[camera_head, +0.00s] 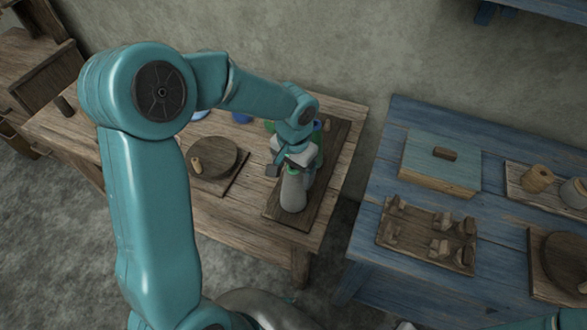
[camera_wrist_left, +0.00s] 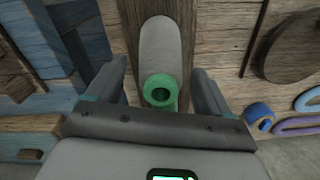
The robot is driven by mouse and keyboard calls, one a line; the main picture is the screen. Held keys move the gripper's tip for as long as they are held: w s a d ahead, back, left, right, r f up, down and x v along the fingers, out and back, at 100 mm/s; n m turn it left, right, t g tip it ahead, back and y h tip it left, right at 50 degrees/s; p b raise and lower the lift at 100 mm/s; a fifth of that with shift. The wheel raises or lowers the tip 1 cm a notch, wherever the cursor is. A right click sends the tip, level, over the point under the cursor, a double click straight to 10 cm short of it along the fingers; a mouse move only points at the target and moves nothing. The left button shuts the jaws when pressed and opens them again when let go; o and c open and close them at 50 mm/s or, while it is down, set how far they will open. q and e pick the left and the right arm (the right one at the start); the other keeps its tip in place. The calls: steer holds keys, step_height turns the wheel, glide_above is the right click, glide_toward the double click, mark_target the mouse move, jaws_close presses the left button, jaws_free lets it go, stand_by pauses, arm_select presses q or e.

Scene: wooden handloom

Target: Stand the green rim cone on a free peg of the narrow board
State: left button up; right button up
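The green rim cone (camera_head: 293,192) is pale grey with a green rim at its top. It appears to stand upright near the front end of the narrow board (camera_head: 275,204), a dark plank on the wooden table. In the left wrist view, the cone's green rim (camera_wrist_left: 160,90) faces me and its grey body stretches away. My left gripper (camera_head: 292,168) is at the cone's top. In the left wrist view, its fingers (camera_wrist_left: 158,92) are spread on both sides of the rim, with gaps. A small peg (camera_head: 327,125) shows at the board's far end. My right gripper is not in view.
A round dark disc (camera_head: 215,158) lies left of the board. The blue table (camera_head: 375,255) at right holds a box (camera_head: 440,160) and a rack (camera_head: 408,240). A gap separates the tables.

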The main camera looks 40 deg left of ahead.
arm_select(q)
step_height(320, 180, up, 16)
steer(key=p, duration=0.1)
steer(key=shift+r, duration=0.15)
stand_by(0.4)
stand_by(0.4)
